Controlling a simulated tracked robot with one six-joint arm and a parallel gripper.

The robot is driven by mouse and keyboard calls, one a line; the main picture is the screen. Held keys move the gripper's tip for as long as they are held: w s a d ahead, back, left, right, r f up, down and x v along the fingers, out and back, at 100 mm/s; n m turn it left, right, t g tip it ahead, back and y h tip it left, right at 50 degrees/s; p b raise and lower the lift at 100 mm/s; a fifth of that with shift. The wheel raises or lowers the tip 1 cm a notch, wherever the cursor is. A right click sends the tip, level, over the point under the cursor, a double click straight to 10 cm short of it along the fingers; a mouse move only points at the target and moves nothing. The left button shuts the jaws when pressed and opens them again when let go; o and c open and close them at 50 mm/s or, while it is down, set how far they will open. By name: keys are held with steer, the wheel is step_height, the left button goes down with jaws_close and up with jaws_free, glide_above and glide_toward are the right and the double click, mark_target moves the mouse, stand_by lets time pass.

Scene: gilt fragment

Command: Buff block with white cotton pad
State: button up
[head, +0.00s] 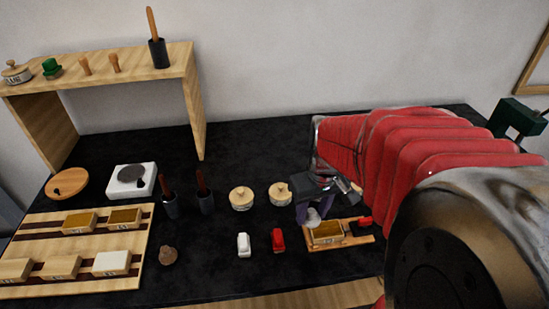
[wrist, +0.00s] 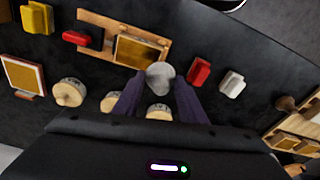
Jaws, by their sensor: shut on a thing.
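My gripper (head: 312,208) is shut on a small round white cotton pad (head: 314,217), also seen in the wrist view (wrist: 160,74) between the dark purple fingertips (wrist: 160,84). The block (head: 327,232) has a gold-brown top in a pale wooden frame and sits in a wooden holder (head: 350,241). In the wrist view, the block (wrist: 141,51) lies just beyond the pad, to its upper left. The pad is at or above the block's near corner in that view; I cannot tell whether they touch.
A red piece (head: 278,239) and a white piece (head: 243,244) stand left of the holder. Two round lidded pots (head: 241,198) (head: 279,194) and two dark cups with handled tools (head: 170,205) stand behind. A wooden rack (head: 145,225) of blocks is at left. Black table shows between.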

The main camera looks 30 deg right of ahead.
steer(key=shift+r, duration=1.85)
